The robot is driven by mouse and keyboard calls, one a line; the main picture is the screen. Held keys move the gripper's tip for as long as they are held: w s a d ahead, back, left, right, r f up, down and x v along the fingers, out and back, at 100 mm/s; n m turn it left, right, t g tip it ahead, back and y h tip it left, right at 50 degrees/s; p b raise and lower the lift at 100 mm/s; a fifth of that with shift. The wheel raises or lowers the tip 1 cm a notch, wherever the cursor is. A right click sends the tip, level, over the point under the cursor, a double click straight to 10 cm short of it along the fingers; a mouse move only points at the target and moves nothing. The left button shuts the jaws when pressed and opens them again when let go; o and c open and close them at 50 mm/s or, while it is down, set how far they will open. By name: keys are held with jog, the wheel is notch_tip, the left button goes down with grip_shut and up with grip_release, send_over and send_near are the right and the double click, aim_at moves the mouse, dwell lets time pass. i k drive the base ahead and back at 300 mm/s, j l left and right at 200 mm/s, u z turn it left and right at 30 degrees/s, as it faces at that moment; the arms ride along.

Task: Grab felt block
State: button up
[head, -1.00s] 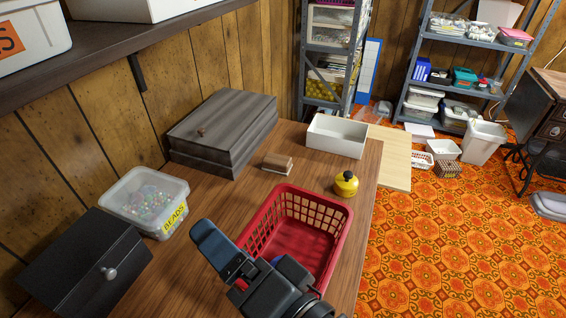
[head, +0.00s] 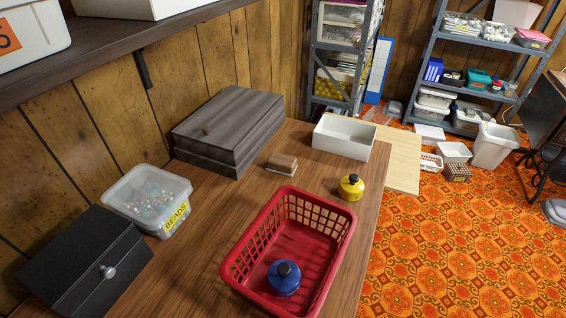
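The felt block (head: 282,165) is a small block with a brown top and a pale underside. It lies on the wooden table (head: 215,227) in the head view, just right of the grey wooden box and behind the red basket. Nothing touches or covers it. My gripper is out of view now.
The red basket (head: 236,265) holds a blue bottle (head: 284,279). A yellow bottle (head: 351,187) and a white bin (head: 343,138) stand right of the block. The grey wooden box (head: 228,128), bead tub (head: 147,198) and black box (head: 85,262) line the left.

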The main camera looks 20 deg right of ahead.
aim_at(285, 165)
jog(key=k, duration=0.4)
jog(key=k+u, duration=0.1)
jog(key=u, duration=0.3)
jog(key=k+u, duration=0.1)
jog(key=u, duration=0.3)
jog(key=j+u, duration=0.1)
jog(key=u, duration=0.3)
jog(key=l+u, duration=0.3)
jog(key=l, duration=0.25)
jog(key=l+u, duration=0.25)
jog(key=l, duration=0.35)
jog(key=k+l+u, duration=0.15)
jog(key=l+u, duration=0.15)
jog(key=l, duration=0.25)
jog(key=k+l, duration=0.1)
jog(key=l, duration=0.5)
jog(key=k+l, duration=0.1)
jog(key=l, duration=0.45)
jog(key=k+l, duration=0.1)
jog(key=l, duration=0.5)
jog(key=k+l, duration=0.1)
jog(key=l, duration=0.45)
jog(key=i+l, duration=0.1)
jog(key=l, duration=0.15)
jog(key=k+j, duration=0.1)
jog(key=k, duration=0.05)
